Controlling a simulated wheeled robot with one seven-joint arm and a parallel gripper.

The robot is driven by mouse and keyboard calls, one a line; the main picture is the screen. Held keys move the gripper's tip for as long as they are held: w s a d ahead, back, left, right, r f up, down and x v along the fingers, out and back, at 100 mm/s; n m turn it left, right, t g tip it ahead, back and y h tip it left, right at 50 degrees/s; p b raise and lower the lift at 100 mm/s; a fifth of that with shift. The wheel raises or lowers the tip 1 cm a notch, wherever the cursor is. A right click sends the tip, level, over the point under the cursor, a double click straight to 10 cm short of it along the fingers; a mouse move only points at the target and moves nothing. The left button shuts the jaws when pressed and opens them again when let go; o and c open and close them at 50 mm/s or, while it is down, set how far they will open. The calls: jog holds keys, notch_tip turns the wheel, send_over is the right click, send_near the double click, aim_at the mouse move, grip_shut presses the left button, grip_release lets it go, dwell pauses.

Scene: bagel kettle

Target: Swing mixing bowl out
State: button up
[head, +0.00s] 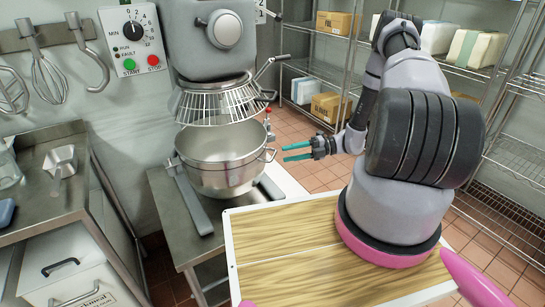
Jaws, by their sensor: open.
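The steel mixing bowl (218,172) sits under the mixer head (210,40), below its wire guard (213,103). A loop handle (266,155) sticks out on the bowl's right side. A lever with a red knob (269,111) shows just above the bowl's right rim. My gripper (284,153) is to the right of the bowl, with teal fingers pointing left toward the handle. The fingers are open with nothing between them. Their tips are close to the handle, and I cannot tell whether they touch it.
A control box (132,40) with dial and buttons is on the wall beside hanging whisks and hooks. A steel counter (75,190) stands left with a scoop (60,165). Wire shelves (325,75) with boxes stand behind. Tiled floor (318,178) is clear right of the mixer.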

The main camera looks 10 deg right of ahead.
aim_at(273, 155)
jog(key=a, duration=0.6)
jog(key=shift+w+a+f, duration=0.25)
jog(key=shift+f, duration=0.1)
grip_shut()
dwell(1.1)
